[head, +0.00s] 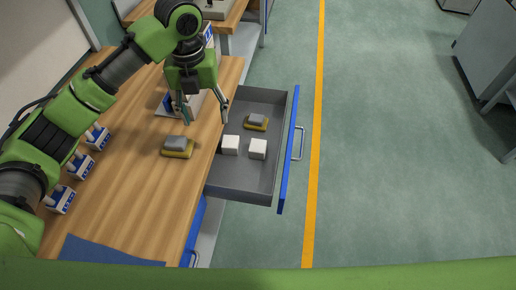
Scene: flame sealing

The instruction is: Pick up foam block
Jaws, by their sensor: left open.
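My left gripper (206,121) points down over the right edge of the wooden table (130,190), open and empty, with its fingers spread. Two white blocks, one on the left (231,145) and one on the right (258,149), sit apart in the open grey drawer (245,187). They look like foam, but I cannot tell for sure. A grey block on a yellow base (257,122) lies farther back in the drawer. A similar grey and yellow block (177,147) lies on the table, left of and nearer than the gripper. My right gripper is not in view.
The drawer's blue front (289,160) with its handle stands out over the green floor. Several blue and white boxes (79,167) line the table's left side. A blue mat (105,252) lies at the near end. The middle of the table is mostly clear.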

